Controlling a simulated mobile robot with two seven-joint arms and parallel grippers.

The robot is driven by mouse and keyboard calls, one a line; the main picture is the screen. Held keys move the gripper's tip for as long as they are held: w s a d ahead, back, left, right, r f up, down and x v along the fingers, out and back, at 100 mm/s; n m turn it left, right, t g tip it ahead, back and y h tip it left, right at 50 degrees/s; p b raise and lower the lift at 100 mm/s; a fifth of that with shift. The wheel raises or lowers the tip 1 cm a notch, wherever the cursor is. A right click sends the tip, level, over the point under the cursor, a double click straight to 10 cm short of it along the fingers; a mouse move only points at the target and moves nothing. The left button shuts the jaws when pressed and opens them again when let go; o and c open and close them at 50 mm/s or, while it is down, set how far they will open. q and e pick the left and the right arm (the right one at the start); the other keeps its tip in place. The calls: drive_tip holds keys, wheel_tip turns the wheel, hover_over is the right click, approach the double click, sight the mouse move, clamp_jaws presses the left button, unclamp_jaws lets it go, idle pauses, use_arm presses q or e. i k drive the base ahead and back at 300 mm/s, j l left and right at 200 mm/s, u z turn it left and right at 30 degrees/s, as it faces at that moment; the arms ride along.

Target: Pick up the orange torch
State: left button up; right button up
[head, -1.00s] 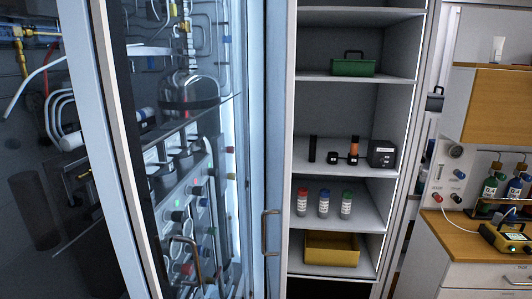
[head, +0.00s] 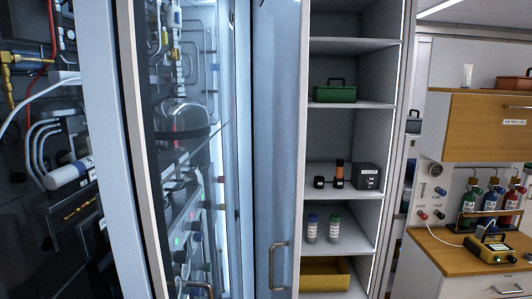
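A small upright item with an orange upper part, likely the orange torch (head: 340,163), stands on the middle shelf of the open cabinet in the head view. Its lower part is dark, and I cannot tell whether that is the torch or a base under it. A small black block (head: 319,182) is to its left and a larger dark box (head: 367,176) with a pale label is to its right. Neither of my grippers is in view.
A green case (head: 335,93) is on the shelf above. Blue-capped (head: 311,230) and green-capped (head: 334,230) bottles are below, over a yellow bin (head: 325,275). A wooden bench (head: 460,255) is at right.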

sight(340, 161)
drive_tip(key=l, duration=0.35)
drive_tip(key=i+l, duration=0.1)
drive_tip(key=l, duration=0.3)
drive_tip(key=i+l, duration=0.45)
drive_tip(key=l, duration=0.2)
